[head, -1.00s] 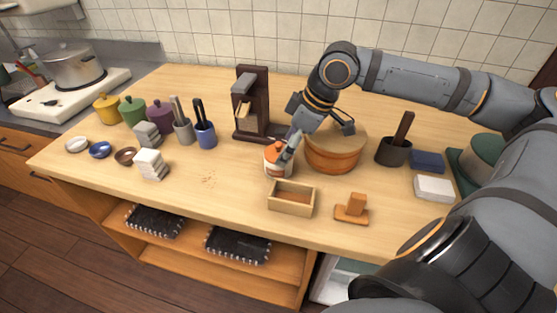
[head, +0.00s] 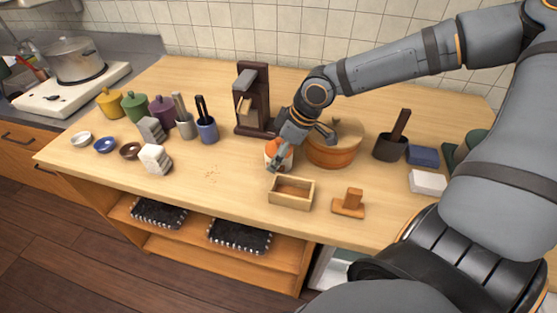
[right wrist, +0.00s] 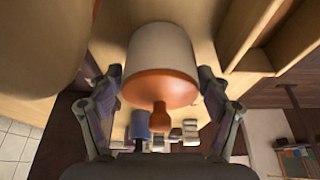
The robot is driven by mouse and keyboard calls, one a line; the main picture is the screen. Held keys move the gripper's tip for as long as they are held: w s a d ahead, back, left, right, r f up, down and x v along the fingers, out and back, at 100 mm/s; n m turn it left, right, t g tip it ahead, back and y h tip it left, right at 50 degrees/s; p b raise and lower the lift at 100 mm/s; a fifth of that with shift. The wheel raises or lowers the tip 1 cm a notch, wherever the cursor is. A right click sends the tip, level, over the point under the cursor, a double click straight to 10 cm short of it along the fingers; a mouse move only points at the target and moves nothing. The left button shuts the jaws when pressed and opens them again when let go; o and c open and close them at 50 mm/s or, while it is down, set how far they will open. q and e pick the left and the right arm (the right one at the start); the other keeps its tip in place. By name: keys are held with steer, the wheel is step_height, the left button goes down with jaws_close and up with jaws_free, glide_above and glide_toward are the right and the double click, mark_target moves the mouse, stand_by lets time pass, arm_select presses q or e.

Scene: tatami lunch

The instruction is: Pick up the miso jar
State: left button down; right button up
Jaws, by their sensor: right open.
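The miso jar, white with an orange lid, stands on the wooden counter in the head view (head: 270,160), partly hidden by my right gripper. In the right wrist view the jar (right wrist: 160,62) fills the upper middle, its orange lid and knob toward the camera. My right gripper (head: 280,163) is at the jar. In the right wrist view its open fingers (right wrist: 158,88) stand on either side of the jar, and a gap seems to show beside the lid. My left gripper is not in view.
A round wooden tub (head: 332,154) stands close right of the jar. An open wooden box (head: 291,205) is in front. A dark wooden stand (head: 252,125) is behind left. Blue cup (head: 207,131) and several bowls and pots lie further left.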

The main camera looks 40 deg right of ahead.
steer(key=shift+c, duration=0.5)
steer(key=c, duration=1.2)
steer(key=shift+c, duration=0.2)
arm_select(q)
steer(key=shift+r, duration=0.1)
arm_select(e)
steer(key=shift+r, duration=0.1)
